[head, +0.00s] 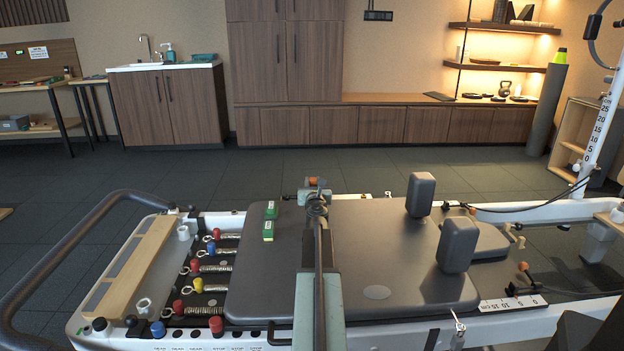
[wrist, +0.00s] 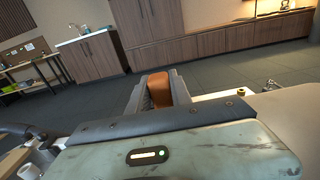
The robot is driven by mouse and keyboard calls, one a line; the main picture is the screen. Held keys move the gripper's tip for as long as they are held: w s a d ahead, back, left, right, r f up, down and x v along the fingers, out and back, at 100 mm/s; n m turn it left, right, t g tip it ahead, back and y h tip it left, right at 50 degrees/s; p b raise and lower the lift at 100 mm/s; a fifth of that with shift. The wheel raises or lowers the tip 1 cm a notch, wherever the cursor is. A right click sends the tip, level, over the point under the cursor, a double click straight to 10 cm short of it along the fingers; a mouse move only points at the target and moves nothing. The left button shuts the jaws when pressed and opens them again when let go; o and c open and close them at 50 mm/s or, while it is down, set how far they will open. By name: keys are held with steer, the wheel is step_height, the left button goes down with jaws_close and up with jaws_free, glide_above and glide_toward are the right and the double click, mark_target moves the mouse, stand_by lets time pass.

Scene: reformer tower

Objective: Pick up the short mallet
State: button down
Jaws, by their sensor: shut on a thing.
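My gripper (head: 316,203) is above the far edge of the grey padded carriage in the head view, with my arm reaching away from the camera. In the wrist view its fingers (wrist: 160,95) are closed around an orange-brown block with a rounded top. I take this block to be the head of the short mallet (wrist: 158,84). In the head view only a small orange bit of the mallet (head: 312,181) shows past the gripper. Its handle cannot be made out, and I cannot tell whether it is clear of the surface.
Springs with coloured knobs (head: 212,268) and a curved black bar (head: 60,240) are at left. The floor (head: 340,170) beyond is clear.

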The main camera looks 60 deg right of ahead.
steer(key=r+v, duration=0.1)
steer(key=v, duration=1)
steer(key=shift+s+a+p, duration=0.2)
steer(key=shift+s+p, duration=0.25)
steer(key=shift+r, duration=0.1)
steer(key=c, duration=2)
jaws_free()
jaws_close()
